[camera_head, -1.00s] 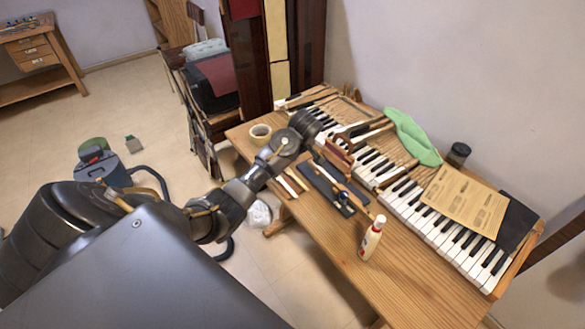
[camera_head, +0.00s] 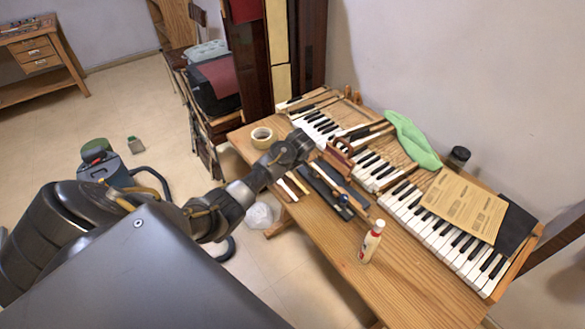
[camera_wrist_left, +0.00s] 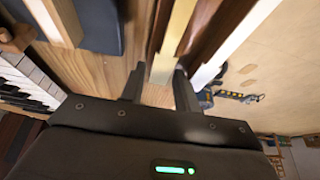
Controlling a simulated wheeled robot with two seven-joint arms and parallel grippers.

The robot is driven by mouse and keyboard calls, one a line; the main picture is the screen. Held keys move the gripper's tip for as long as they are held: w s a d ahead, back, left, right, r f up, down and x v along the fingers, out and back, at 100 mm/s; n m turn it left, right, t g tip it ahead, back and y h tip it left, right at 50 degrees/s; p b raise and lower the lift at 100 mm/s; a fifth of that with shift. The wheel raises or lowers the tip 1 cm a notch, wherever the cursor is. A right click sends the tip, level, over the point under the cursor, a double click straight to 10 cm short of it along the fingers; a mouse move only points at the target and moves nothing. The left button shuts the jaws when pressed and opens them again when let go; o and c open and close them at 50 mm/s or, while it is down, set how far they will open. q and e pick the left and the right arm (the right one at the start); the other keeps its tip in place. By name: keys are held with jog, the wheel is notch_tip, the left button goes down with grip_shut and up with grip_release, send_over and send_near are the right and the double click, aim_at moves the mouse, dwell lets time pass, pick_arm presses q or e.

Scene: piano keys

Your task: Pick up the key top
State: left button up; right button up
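Several slim key pieces lie side by side near the table's front edge, one of them pale (camera_head: 297,184). In the left wrist view, a yellowed key top (camera_wrist_left: 176,30) and a white key top (camera_wrist_left: 235,40) sit on dark wooden sticks. My left gripper (camera_wrist_left: 160,82) is open, its two fingers on either side of the yellowed key top's near end. I cannot tell whether they touch it. In the head view, my left wrist hides the fingers. My right gripper is not in view.
A black mat (camera_head: 315,186) with tools lies beside the key pieces. The keyboard (camera_head: 425,218) runs along the back of the table. A tape roll (camera_head: 262,137) stands at the left, a glue bottle (camera_head: 371,241) in front. The table's right front (camera_head: 410,285) is clear.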

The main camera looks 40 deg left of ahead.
pick_arm(q)
grip_shut()
jog(key=shift+r, duration=0.1)
jog(key=shift+r, duration=0.25)
jog(key=r, duration=0.3)
jog(key=shift+s+d+r, duration=0.1)
jog(key=shift+s, duration=0.2)
jog(key=s+d+r+p, duration=0.2)
jog(key=s+r+p, duration=0.3)
jog(key=s+r, duration=0.4)
jog(key=s, duration=0.4)
jog(key=shift+d, duration=0.35)
jog(key=shift+s, duration=0.1)
